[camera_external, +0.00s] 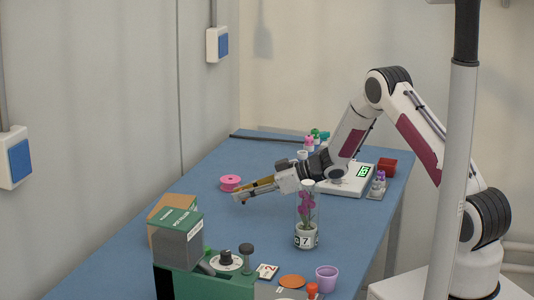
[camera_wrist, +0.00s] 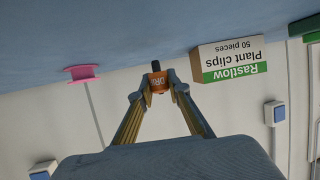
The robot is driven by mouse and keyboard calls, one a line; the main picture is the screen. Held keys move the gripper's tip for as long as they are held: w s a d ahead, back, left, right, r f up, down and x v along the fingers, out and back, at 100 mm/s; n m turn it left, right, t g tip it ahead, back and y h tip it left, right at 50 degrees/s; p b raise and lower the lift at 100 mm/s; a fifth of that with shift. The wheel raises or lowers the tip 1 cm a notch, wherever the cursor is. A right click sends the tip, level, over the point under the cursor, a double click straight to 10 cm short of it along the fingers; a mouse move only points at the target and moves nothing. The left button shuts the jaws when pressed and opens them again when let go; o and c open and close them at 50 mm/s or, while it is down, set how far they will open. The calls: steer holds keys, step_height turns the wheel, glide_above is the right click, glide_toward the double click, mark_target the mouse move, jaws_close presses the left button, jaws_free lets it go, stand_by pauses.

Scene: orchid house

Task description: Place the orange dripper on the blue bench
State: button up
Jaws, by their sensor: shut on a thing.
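My gripper (camera_external: 239,195) reaches out low over the middle of the blue bench (camera_external: 275,160). In the wrist view my gripper (camera_wrist: 157,86) is shut on the orange dripper (camera_wrist: 158,84), a small orange piece with dark lettering and a dark end. The dripper is hard to make out in the external view. I cannot tell whether it touches the bench. The bench also shows in the wrist view (camera_wrist: 120,30), where the picture is upside down.
A pink spool (camera_external: 230,183) stands just behind my gripper. A glass tube with a purple orchid (camera_external: 306,215) stands to its right. A scale (camera_external: 345,183) and bottles are behind. Bench to the left is clear.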

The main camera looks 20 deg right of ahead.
steer(key=shift+f, duration=1.25)
steer(key=shift+f, duration=0.15)
steer(key=o, duration=0.8)
steer(key=shift+v, duration=6.05)
steer(key=shift+r, duration=0.2)
